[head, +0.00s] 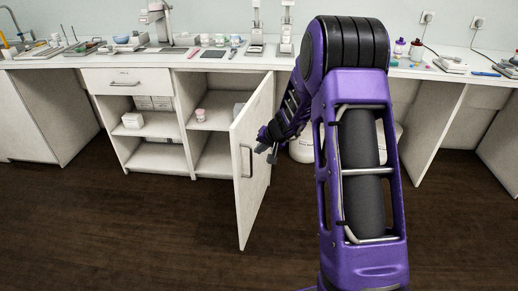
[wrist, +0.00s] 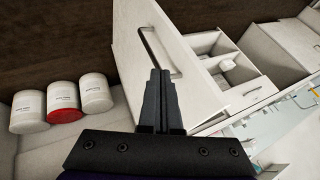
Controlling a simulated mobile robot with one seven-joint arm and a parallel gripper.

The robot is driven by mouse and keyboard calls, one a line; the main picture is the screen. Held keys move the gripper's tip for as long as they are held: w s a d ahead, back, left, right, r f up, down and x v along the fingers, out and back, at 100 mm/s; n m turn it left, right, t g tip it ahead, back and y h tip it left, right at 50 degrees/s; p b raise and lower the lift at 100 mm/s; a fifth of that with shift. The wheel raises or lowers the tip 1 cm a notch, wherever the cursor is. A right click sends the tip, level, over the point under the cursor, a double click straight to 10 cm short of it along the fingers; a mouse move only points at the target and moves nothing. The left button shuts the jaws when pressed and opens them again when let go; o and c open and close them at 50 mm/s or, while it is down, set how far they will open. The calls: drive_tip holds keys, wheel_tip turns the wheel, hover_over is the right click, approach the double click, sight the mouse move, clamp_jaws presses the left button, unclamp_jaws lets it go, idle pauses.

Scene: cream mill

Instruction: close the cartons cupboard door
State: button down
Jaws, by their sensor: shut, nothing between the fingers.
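The cupboard door (head: 251,190) is a white panel standing open, swung out from the right side of the cupboard under the bench. Its bar handle (head: 246,161) is near the free edge on the face towards me. My gripper (head: 267,153) is shut and empty, in front of that outer face, to the right of the handle. In the wrist view the shut fingers (wrist: 160,75) point at the door panel (wrist: 188,68), with the handle (wrist: 148,42) beyond the tips. Whether the fingertips touch the door I cannot tell. The open compartment (head: 212,145) shows shelves; the door hides its right part.
White tubs (wrist: 61,95), one with a red lid (wrist: 65,116), stand to the right of the door, partly behind my arm. A shut drawer (head: 125,83) is above open shelves with small white boxes (head: 132,120). The dark floor (head: 160,230) in front is clear.

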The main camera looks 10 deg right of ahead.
sight(238, 157)
drive_tip(key=shift+w+a+f+p, duration=0.25)
drive_tip(key=shift+w+a+f, duration=1.05)
drive_tip(key=shift+w+f, duration=0.2)
drive_tip(key=shift+w+a+f+p, duration=0.2)
drive_tip(key=shift+w+a+f, duration=1.1)
drive_tip(key=shift+w, duration=0.2)
